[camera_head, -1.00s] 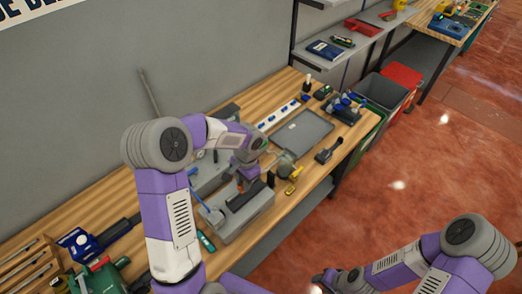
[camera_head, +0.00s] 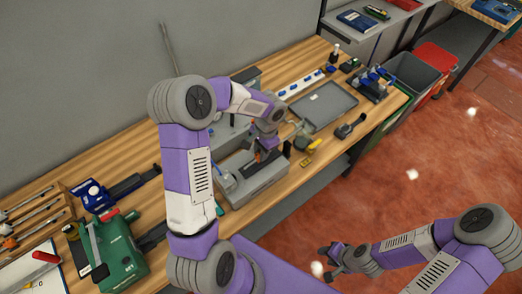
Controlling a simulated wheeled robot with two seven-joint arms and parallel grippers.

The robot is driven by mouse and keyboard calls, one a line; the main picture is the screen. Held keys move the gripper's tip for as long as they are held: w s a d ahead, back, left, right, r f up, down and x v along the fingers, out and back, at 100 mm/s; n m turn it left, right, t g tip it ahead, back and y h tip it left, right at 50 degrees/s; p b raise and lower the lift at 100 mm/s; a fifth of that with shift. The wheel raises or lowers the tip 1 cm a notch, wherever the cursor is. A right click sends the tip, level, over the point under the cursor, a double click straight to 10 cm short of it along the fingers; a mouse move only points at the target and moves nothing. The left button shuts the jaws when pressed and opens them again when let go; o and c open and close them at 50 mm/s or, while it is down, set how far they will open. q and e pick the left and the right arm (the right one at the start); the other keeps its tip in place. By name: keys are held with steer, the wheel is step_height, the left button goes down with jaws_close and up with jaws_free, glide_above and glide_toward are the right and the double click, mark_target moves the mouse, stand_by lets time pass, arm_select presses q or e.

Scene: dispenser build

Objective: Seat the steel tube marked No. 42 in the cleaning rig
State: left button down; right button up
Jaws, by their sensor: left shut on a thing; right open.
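My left gripper (camera_head: 264,144) is over the grey box-shaped rig (camera_head: 262,186) on the bench, pointing down. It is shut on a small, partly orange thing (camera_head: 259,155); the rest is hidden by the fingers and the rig. I cannot tell whether this is the steel tube, and no No. 42 mark is legible. Several thin steel rods or tubes lie in a wooden rack (camera_head: 68,194) at the far left. My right gripper (camera_head: 333,258) is open and empty over the floor in front of the bench.
A grey tray (camera_head: 327,106), a white strip with blue parts (camera_head: 301,84) and a black-handled tool (camera_head: 348,126) lie right of the rig. A green case (camera_head: 122,252) and a blue tool (camera_head: 95,194) stand left. A thin rod (camera_head: 168,48) rises before the wall.

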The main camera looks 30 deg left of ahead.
arm_select(q)
steer(key=shift+f+g+y+p, duration=0.35)
steer(key=shift+g+y+p, duration=0.15)
steer(key=shift+g+p, duration=0.65)
stand_by(1.3)
steer(key=shift+d+g+y+p, duration=0.15)
steer(key=shift+g+y+p, duration=0.15)
steer(key=shift+g, duration=0.35)
steer(key=shift+s+a+f, duration=0.1)
steer(key=shift+s+a, duration=0.05)
steer(key=shift+a, duration=0.05)
stand_by(1.4)
steer(key=c, duration=0.6)
jaws_free()
steer(key=shift+r, duration=0.2)
steer(key=shift+r+p, duration=2.25)
steer(key=shift+r, duration=1.2)
steer(key=shift+f, duration=0.1)
